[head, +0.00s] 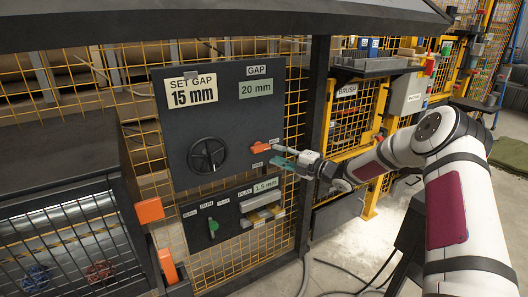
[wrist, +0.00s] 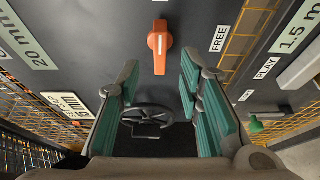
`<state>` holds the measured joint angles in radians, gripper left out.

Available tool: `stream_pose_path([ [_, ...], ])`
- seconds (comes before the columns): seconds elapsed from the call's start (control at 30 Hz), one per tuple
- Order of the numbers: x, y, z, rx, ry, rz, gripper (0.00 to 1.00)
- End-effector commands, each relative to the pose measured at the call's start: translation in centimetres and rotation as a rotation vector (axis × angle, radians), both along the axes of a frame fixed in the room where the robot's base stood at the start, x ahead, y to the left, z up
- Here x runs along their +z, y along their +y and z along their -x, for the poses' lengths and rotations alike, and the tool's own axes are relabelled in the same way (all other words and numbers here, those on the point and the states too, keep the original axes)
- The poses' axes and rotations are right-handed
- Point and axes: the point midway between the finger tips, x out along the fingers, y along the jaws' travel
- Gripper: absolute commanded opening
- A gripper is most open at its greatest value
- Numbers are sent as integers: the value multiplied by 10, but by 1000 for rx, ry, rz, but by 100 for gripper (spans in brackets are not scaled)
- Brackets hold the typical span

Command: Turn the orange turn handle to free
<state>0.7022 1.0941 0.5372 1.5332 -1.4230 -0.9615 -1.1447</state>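The orange turn handle (head: 260,148) is on the dark upright panel, to the right of the black handwheel, and lies roughly horizontal. In the wrist view the handle (wrist: 160,46) runs up and down the picture, just beyond my fingertips. A FREE label (wrist: 219,38) is to its right there, a quarter turn from the handle's line. Another label, mostly cut off, is at its upper end. My gripper (head: 283,161) is close to the handle in the head view. In the wrist view my gripper (wrist: 160,72) has its green fingers wide apart with nothing between them.
The black handwheel (head: 207,155) is left of the handle. A lower panel carries a green lever (head: 212,226) and a 1.5 mm sign (head: 265,185). Yellow mesh (head: 296,100) surrounds the panels. A dark post (head: 316,130) stands to the right.

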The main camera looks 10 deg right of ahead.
Motion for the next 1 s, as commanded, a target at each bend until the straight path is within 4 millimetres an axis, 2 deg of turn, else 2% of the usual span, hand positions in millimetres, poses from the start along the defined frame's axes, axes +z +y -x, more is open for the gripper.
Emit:
stream_pose_path([
  [0.1, -1, 17, -18, 2, 0, -1, 33],
  [0.33, -1, 37, -43, 0, 0, 0, 33],
  [0.5, -1, 44, -51, -1, 2, -1, 33],
  [0.8, 0, 44, -52, -1, 3, 0, 33],
  [0.93, 0, 44, -52, -1, 3, 0, 4],
  [1.0, 0, 44, -52, -1, 3, 0, 0],
])
